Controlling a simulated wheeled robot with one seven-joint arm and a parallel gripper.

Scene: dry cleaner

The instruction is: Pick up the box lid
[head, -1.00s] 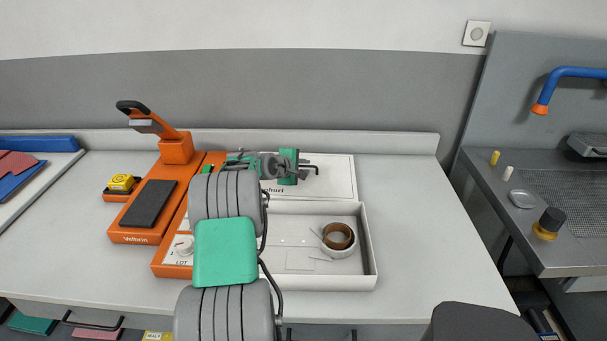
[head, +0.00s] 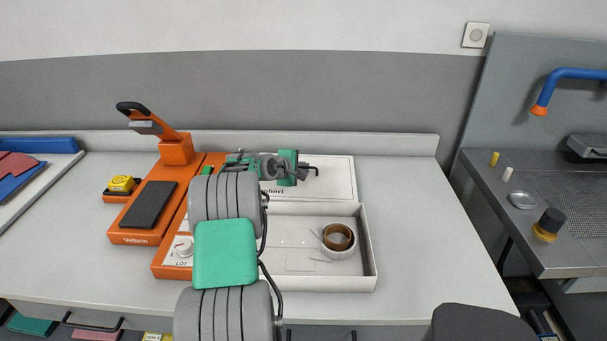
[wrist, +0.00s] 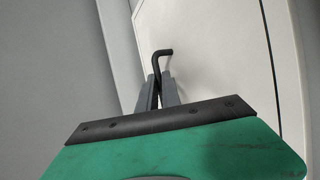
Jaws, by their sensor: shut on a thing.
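The white box lid (head: 335,178) with dark lettering lies at the back of the counter, behind the open white box (head: 369,262). My gripper (head: 301,171) is at the lid, with its green body over the lid's left part. In the wrist view, my gripper (wrist: 157,92) has its grey fingers closed around a black bent handle (wrist: 162,52). The pale lid panel (wrist: 205,50) lies beyond it. My arm hides the lid's left part and the box's left end. I cannot tell whether the lid is clear of the surface.
The box holds a brown tape roll (head: 338,237). The counter right of the box (head: 420,230) is clear.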

